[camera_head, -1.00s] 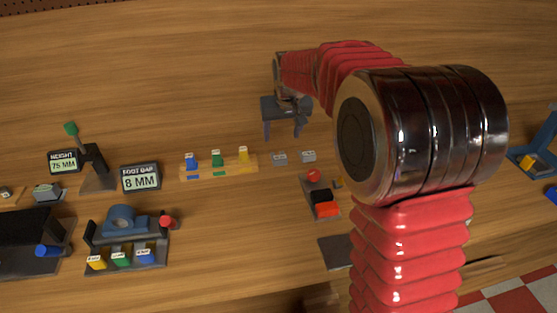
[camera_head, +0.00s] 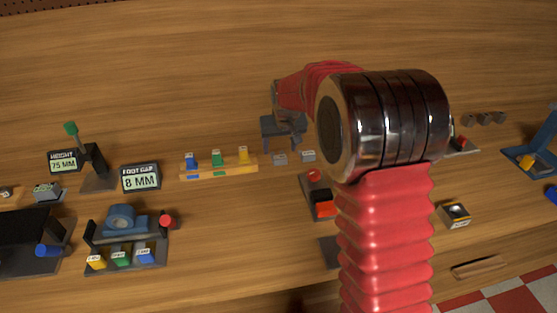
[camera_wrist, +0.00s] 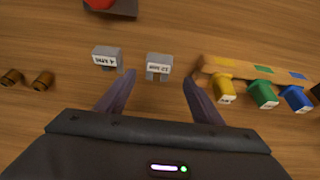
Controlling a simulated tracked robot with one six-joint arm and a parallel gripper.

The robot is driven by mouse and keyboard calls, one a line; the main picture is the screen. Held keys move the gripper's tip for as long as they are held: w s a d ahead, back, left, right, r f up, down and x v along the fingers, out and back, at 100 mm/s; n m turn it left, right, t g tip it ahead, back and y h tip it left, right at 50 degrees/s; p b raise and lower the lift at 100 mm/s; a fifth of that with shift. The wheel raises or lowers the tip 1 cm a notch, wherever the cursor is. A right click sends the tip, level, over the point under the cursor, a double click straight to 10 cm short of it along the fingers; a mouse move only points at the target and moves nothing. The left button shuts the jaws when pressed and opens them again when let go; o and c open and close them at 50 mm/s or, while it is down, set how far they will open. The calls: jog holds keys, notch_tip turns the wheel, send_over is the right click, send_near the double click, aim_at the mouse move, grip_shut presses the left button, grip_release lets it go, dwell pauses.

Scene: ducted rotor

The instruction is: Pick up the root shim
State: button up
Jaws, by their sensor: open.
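Two small grey labelled blocks stand on the table. One (camera_wrist: 159,65) seems to read 12 MM and the other (camera_wrist: 107,57) seems to read 4 MM; they also show in the head view, the first at left (camera_head: 280,159) and the second at right (camera_head: 308,156). I cannot tell for sure which is the root shim. My gripper (camera_wrist: 158,82) is open and empty, and in the wrist view the 12 MM block appears between its fingertips, just beyond them. In the head view my gripper (camera_head: 283,146) is just behind the grey blocks.
A yellow rack (camera_head: 219,168) with blue, green and yellow tabs stands left of the blocks. A dark plate with red parts (camera_head: 324,209) lies in front. Two brown cylinders (camera_wrist: 27,79) show in the wrist view.

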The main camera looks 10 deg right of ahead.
aim_at(280, 156)
jog(key=shift+d+x, duration=0.2)
jog(key=shift+x, duration=2.4)
jog(key=c, duration=1.2)
jog(key=shift+o, duration=0.2)
jog(key=shift+w+r, duration=0.1)
notch_tip(280, 156, up, 10)
